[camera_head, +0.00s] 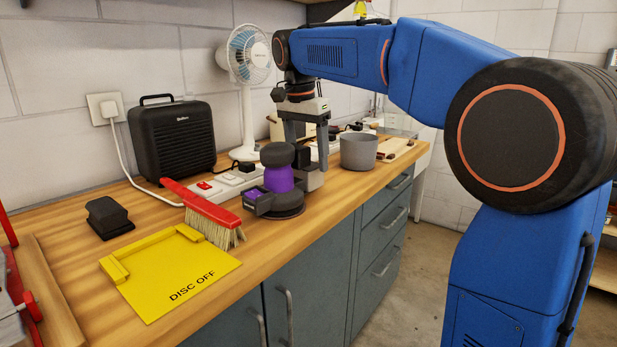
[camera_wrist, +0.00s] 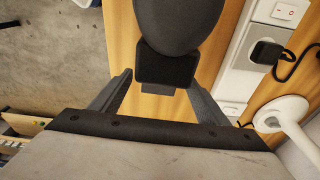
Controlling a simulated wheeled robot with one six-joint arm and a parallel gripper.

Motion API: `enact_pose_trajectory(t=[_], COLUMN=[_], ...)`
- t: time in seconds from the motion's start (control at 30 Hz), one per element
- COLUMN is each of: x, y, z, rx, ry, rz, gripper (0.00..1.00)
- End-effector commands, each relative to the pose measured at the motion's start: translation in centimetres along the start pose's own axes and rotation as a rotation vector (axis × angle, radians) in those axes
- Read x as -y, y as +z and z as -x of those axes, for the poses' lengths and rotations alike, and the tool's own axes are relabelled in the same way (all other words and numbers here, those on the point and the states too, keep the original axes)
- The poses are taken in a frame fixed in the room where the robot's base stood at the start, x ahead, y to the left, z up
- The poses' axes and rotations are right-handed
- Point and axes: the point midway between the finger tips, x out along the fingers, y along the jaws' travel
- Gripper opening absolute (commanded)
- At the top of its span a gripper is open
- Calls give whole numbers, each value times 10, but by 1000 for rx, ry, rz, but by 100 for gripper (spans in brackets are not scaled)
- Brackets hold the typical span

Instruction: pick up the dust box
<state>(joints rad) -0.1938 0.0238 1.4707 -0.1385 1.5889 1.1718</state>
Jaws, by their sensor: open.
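A purple and black sander (camera_head: 279,180) stands on the wooden bench; its rounded black top (camera_wrist: 180,22) fills the upper middle of the wrist view. A dark box, apparently the dust box (camera_head: 309,179), sits at the sander's right side in the head view. In the wrist view the dust box (camera_wrist: 166,68) is a black block with a small tab, against the sander. My gripper (camera_head: 306,158) is open and points down at this box. In the wrist view my gripper's fingers (camera_wrist: 160,86) lie to either side of the box, with gaps; contact does not show.
A red brush (camera_head: 203,208), a yellow "DISC OFF" plate (camera_head: 178,275) and a black block (camera_head: 108,217) lie left of the sander. A power strip (camera_head: 225,184), heater (camera_head: 173,140) and fan (camera_head: 247,100) stand behind. A grey pot (camera_head: 358,151) stands to the right.

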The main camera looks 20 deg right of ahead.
Motion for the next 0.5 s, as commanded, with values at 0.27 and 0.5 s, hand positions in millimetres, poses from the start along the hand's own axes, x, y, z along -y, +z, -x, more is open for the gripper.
enact_pose_trajectory(t=[0.27,0.5], x=[0,0], y=[0,0], z=[-29,-31], rx=[0,0], ry=[1,0], rz=[0,0], gripper=[69,69])
